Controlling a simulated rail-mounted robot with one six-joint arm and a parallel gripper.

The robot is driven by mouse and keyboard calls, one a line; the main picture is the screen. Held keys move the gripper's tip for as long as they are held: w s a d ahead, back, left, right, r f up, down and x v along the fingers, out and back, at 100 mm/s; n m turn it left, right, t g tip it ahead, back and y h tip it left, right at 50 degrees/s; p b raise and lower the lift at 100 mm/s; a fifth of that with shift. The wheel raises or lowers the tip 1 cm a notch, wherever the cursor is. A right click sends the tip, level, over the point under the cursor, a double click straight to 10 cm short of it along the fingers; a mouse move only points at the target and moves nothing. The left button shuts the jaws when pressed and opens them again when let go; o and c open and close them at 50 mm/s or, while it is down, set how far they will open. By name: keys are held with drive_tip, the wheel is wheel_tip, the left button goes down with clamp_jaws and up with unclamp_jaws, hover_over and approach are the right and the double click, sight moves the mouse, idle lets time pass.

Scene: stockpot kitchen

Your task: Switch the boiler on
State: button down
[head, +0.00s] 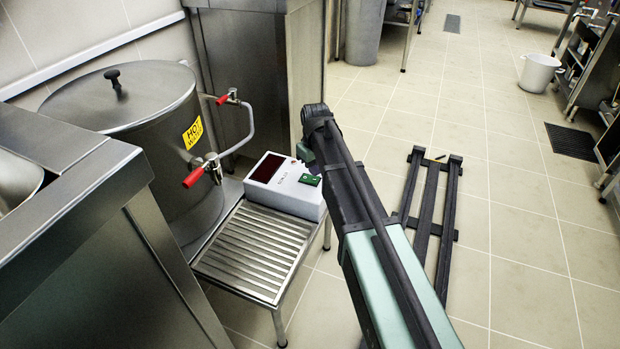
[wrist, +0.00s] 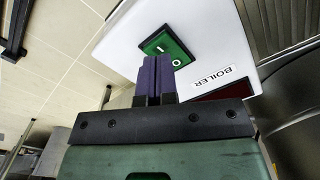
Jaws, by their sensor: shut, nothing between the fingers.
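The boiler is a large lidded steel vessel (head: 125,105) with a yellow hot-water label and red-handled taps. Its white control box (head: 262,192) stands beside it on a slatted steel stand. The box has a dark red display (head: 267,167) and a green rocker switch (head: 308,180). In the wrist view the green switch (wrist: 167,47) shows I and O marks, near the BOILER label (wrist: 212,76). My gripper (wrist: 156,62) is shut and empty, its purple fingertips at the switch's near edge. I cannot tell whether they touch it.
The slatted stand (head: 252,248) has free space in front of the box. A steel counter (head: 60,200) is at the left and a steel cabinet (head: 245,70) behind. A dark metal frame (head: 425,205) lies on the floor at right. Farther floor is mostly clear, with a white bucket (head: 539,72).

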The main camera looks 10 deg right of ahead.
sight(315, 179)
drive_tip(key=shift+f+b, duration=1.3)
idle(0.6)
wheel_tip(315, 179, up, 7)
drive_tip(key=p, duration=0.7)
drive_tip(key=shift+r, duration=0.2)
drive_tip(key=shift+f, duration=0.15)
